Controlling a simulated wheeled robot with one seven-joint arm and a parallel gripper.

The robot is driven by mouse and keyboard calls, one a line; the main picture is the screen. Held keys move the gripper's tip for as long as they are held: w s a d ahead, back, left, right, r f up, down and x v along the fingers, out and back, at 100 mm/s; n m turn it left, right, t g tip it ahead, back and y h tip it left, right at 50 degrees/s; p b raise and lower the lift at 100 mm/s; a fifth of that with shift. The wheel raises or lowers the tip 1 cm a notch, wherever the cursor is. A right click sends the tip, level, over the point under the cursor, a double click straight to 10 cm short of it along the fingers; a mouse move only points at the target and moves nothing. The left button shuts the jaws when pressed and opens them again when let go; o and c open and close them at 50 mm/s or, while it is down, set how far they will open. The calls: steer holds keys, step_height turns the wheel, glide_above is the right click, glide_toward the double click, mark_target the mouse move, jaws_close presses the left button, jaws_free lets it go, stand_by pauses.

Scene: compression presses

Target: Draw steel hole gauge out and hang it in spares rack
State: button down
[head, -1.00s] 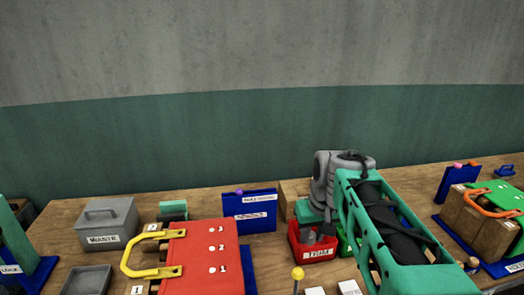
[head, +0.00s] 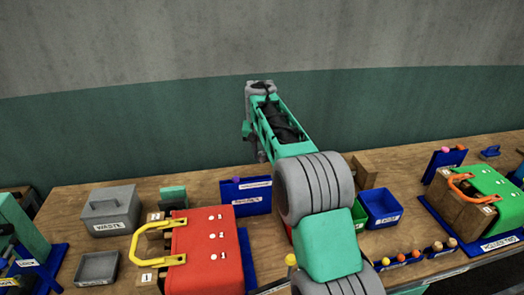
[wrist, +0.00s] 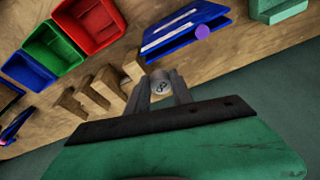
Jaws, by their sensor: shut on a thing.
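My gripper (wrist: 160,98) is shut on a short grey cylinder with a dark mark on its round end, the steel hole gauge (wrist: 161,84). In the wrist view the gauge sits between the two grey fingers, close to some wooden blocks (wrist: 100,94); I cannot tell whether it touches them. In the head view the gauge is not clear and my arm covers part of the bench. A blue rack (head: 247,195) with white labels and a purple knob stands at the back of the bench; it also shows in the wrist view (wrist: 187,33). Its labels are too small to read.
Red (wrist: 90,20), green (wrist: 52,48) and blue (wrist: 26,74) bins stand beside the wooden blocks. A red press (head: 205,250) with a yellow handle is at front left, a grey waste box (head: 110,212) behind it. A green press (head: 495,200) stands at right.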

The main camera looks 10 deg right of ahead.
mark_target(262, 179)
steer(key=shift+s+f, duration=0.1)
steer(key=shift+s+f+b, duration=0.1)
steer(key=shift+f+b, duration=2.3)
steer(key=shift+f, duration=1.4)
steer(key=c, duration=1)
jaws_free()
steer(key=shift+c, duration=0.2)
steer(key=shift+r, duration=0.15)
